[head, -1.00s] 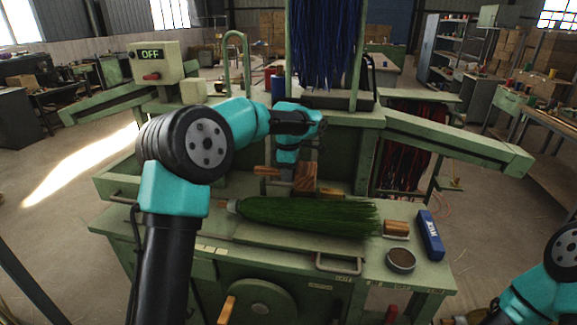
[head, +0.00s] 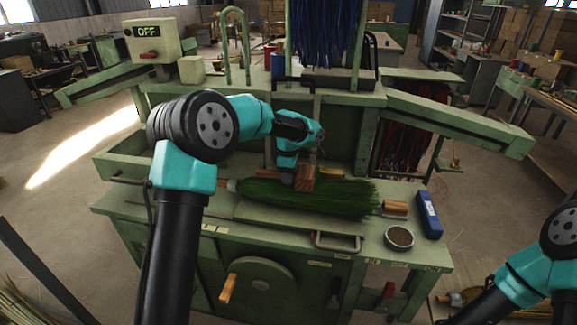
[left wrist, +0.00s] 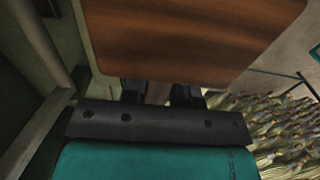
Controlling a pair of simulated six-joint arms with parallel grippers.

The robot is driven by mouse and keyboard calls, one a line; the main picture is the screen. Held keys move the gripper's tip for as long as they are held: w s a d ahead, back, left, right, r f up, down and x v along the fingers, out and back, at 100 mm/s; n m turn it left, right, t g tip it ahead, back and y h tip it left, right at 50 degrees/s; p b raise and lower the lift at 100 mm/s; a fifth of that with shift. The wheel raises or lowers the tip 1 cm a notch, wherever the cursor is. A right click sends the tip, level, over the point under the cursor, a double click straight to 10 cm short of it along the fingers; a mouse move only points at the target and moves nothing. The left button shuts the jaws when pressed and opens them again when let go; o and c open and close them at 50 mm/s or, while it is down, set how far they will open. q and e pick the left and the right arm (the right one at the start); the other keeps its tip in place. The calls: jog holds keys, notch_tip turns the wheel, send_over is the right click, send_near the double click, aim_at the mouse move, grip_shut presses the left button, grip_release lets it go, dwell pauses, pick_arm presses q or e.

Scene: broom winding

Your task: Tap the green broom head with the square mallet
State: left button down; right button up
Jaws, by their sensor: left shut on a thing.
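The green broom head (head: 335,199) lies on its side on the green machine's worktop, bristles to the right. My left gripper (head: 300,172) is above the broom's left half. It is shut on the square mallet (head: 305,181), whose wooden block stands low against the broom's upper side in the head view; I cannot tell whether they touch. In the left wrist view the mallet's wooden block (left wrist: 190,40) fills the top, in front of the gripper's dark fingers (left wrist: 160,93). The broom head is not clear there. My right arm is at the lower right, its gripper out of the picture.
A small wooden block (head: 395,208), a round tin (head: 399,237) and a blue box (head: 428,214) sit right of the broom. A metal handle (head: 337,241) is at the worktop's front. The control box (head: 150,38) reads OFF.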

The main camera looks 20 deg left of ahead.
pick_arm(q)
jog(key=shift+r, duration=3.05)
